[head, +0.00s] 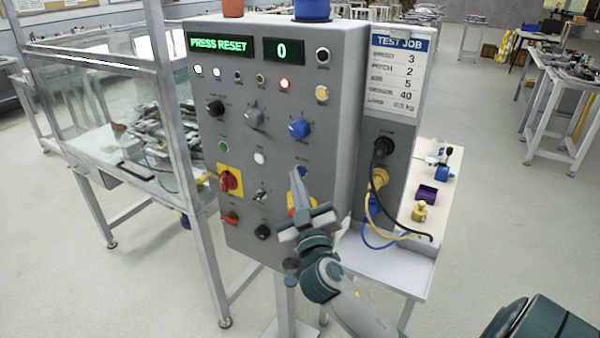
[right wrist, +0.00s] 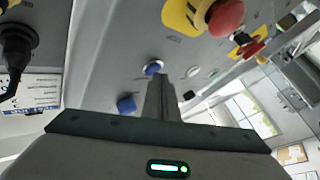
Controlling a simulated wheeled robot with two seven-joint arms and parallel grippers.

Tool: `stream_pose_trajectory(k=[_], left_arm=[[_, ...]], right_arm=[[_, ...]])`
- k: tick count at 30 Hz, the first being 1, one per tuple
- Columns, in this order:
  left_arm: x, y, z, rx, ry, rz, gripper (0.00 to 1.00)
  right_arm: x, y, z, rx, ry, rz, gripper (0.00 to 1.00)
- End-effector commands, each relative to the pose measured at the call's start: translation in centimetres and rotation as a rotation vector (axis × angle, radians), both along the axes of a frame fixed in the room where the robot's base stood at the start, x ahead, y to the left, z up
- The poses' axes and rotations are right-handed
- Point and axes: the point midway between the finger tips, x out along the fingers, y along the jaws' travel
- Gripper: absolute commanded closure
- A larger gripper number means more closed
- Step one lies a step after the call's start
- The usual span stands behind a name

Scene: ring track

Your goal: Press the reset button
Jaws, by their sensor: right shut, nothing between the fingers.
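A grey control panel (head: 276,140) stands in front of me. Its green display (head: 221,46) reads PRESS RESET, and a second display (head: 284,51) reads 0. A small blue button (head: 302,171) sits on the lower right of the panel, partly hidden by my fingers; its label is too small to read. It also shows in the right wrist view as a blue button (right wrist: 153,68) just beyond the fingertips. My right gripper (head: 295,176) is shut and empty, its tips close to this button. I cannot tell whether they touch. My left gripper is not in view.
A red mushroom button on a yellow plate (right wrist: 184,16) is close to my right gripper. A larger blue knob (head: 299,129) sits above the blue button. Cables (head: 370,205) hang at the panel's right side, over a small white table (head: 440,215).

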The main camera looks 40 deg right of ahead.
Motion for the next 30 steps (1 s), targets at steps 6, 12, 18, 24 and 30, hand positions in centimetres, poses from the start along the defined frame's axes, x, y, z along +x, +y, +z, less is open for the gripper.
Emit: stream_pose_trajectory(k=[6, 12, 18, 24, 30], left_arm=[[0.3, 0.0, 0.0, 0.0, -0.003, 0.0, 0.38], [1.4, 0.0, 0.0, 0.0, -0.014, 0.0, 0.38], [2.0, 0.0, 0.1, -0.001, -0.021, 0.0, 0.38], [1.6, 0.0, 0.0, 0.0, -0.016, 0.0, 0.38], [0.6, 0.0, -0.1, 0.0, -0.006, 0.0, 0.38]], right_arm=[[0.1, -0.2, 0.0, 0.0, 0.001, 0.0, 1.0], [0.2, -0.4, 0.0, 0.001, 0.0, -0.001, 1.0], [0.2, -0.4, 0.0, 0.001, 0.0, -0.001, 1.0], [0.1, -0.3, 0.0, 0.001, 0.0, -0.001, 1.0], [-0.2, 0.5, 0.0, 0.001, 0.0, -0.001, 1.0]])
